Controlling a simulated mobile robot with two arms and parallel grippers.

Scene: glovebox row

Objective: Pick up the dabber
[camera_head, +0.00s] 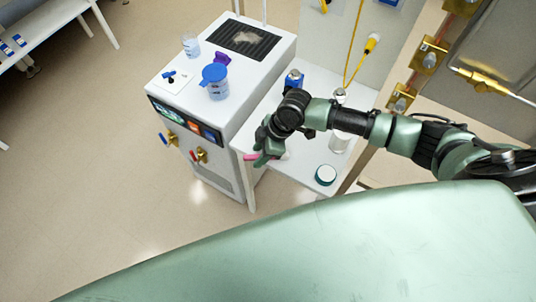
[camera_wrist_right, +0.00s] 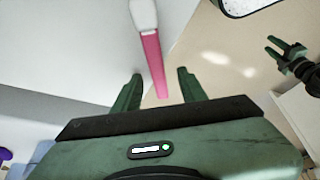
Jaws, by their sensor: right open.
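The dabber has a pink handle (camera_wrist_right: 153,60) and a white head (camera_wrist_right: 143,14). In the right wrist view its handle points down into the gap between the fingers of my open right gripper (camera_wrist_right: 158,80), with room on both sides. In the head view the pink end (camera_head: 249,156) shows at the left edge of the white side table, partly hidden by my right gripper (camera_head: 258,156). I cannot tell how the dabber rests. Another green gripper, my left one (camera_wrist_right: 268,45), shows small and open at the right of the wrist view.
The white side table (camera_head: 303,174) holds a blue-topped bottle (camera_head: 293,79), a clear bottle (camera_head: 338,138) and a round green-rimmed lid or jar (camera_head: 325,175). Open floor (camera_head: 110,190) lies at left.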

